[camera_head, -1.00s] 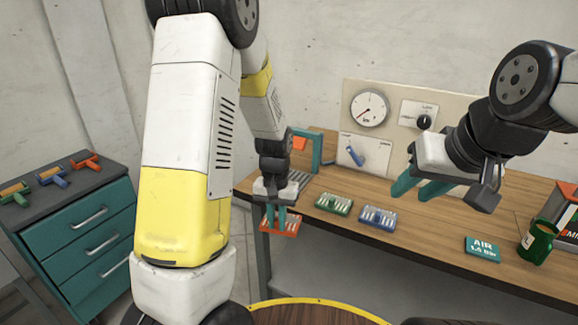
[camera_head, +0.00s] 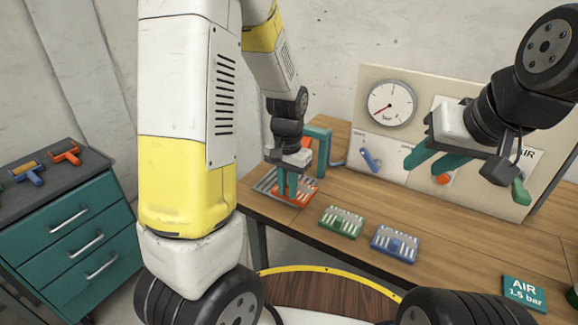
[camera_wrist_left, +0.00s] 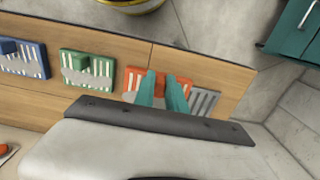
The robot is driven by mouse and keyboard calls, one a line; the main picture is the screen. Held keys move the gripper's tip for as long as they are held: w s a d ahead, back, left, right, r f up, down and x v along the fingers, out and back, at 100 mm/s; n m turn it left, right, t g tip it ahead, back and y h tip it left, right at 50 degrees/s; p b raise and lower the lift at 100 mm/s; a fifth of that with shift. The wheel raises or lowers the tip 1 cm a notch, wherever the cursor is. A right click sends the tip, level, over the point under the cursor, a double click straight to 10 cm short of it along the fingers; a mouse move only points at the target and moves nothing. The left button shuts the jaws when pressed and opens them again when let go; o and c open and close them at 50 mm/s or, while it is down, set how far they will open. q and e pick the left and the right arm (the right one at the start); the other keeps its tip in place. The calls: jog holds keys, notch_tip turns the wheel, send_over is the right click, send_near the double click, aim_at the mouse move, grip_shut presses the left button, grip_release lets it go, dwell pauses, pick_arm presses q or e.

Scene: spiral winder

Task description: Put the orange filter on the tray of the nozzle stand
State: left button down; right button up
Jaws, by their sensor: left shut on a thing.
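The orange filter (camera_head: 303,197) is a flat slotted block in the fingers of my left gripper (camera_head: 288,194). The left gripper is shut on it from above. The grey slotted tray (camera_head: 264,183) of the teal nozzle stand (camera_head: 321,150) lies at the left end of the bench. The filter overlaps the tray's right part in the head view; I cannot tell whether it touches. In the left wrist view the orange filter (camera_wrist_left: 132,76) shows around the teal fingers, beside the tray (camera_wrist_left: 205,103). My right gripper (camera_head: 432,162) is open and empty, before the gauge panel.
A green filter (camera_head: 341,222) and a blue filter (camera_head: 395,244) lie on the bench to the right. A panel with a pressure gauge (camera_head: 392,106) stands behind. An AIR block (camera_head: 524,293) lies at the right. A teal drawer cabinet (camera_head: 65,215) stands at the left.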

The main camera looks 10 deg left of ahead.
pick_arm(q)
jog(key=w+a, duration=0.1)
jog(key=w, duration=0.1)
jog(key=w+a, duration=0.2)
jog(key=w, duration=0.1)
jog(key=w+a+f, duration=0.1)
jog(key=w, duration=0.2)
jog(key=shift+w+a, duration=0.15)
jog(key=shift+a, duration=0.25)
jog(key=shift+f, duration=1.7)
jog(key=shift+f, duration=0.15)
jog(key=c, duration=1.4)
grip_release()
